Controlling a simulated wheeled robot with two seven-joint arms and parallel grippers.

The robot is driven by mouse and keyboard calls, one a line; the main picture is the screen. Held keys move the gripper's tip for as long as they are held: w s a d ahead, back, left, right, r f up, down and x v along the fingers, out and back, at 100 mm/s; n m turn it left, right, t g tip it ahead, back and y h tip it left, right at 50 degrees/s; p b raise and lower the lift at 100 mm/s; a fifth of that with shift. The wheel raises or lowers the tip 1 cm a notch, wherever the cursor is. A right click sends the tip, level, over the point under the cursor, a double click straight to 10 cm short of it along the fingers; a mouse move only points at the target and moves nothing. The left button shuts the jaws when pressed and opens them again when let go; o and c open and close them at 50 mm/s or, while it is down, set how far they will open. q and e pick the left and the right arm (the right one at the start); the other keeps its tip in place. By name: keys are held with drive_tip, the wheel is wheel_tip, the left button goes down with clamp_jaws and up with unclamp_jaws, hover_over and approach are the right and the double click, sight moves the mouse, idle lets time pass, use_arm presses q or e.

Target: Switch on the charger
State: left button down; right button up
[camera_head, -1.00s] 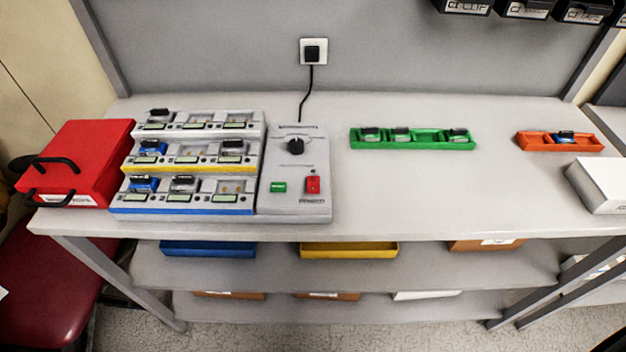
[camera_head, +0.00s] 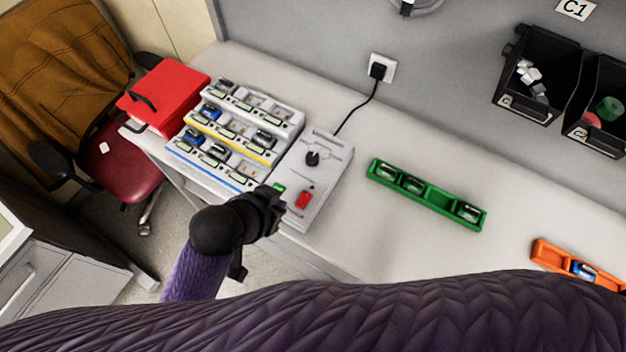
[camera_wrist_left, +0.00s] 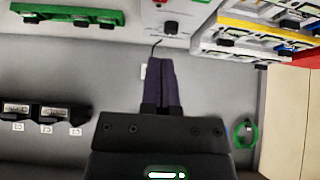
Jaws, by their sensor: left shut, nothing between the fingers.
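The charger (camera_head: 330,170) stands on the bench in the head view, a grey unit with stepped bays on its left and a control panel on its right. I cannot tell the switch's position. My left gripper (camera_head: 272,196) is shut and empty, by the panel's front edge, left of the red switch; contact cannot be judged. Its shut fingers (camera_wrist_left: 161,78) show in the left wrist view, with the knob (camera_wrist_left: 171,27) beyond them. My right gripper is not in view.
A plugged-in wall socket (camera_head: 382,68) feeds the cord. A green tray (camera_head: 428,196) and an orange tray (camera_head: 545,252) lie to the right, a red box (camera_head: 165,95) to the left. Black bins (camera_head: 545,75) hang on the wall. Bare bench lies between panel and green tray.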

use_arm(q)
drive_tip(key=shift+r, duration=0.5)
drive_tip(key=shift+f, duration=0.1)
drive_tip(key=b, duration=0.4)
hover_over(302, 201)
drive_tip(key=s, duration=0.1)
drive_tip(key=f, duration=0.5)
drive_tip(key=a+f, duration=0.1)
drive_tip(key=f, duration=0.1)
drive_tip(key=shift+s+f, duration=0.2)
drive_tip(key=shift+f, duration=0.2)
wheel_tip(302, 201, down, 3)
drive_tip(key=shift+r, duration=0.15)
drive_tip(key=shift+s+f+b, duration=0.15)
drive_tip(key=shift+f+b, duration=0.15)
drive_tip(key=shift+f, duration=0.25)
drive_tip(key=shift+a, duration=0.1)
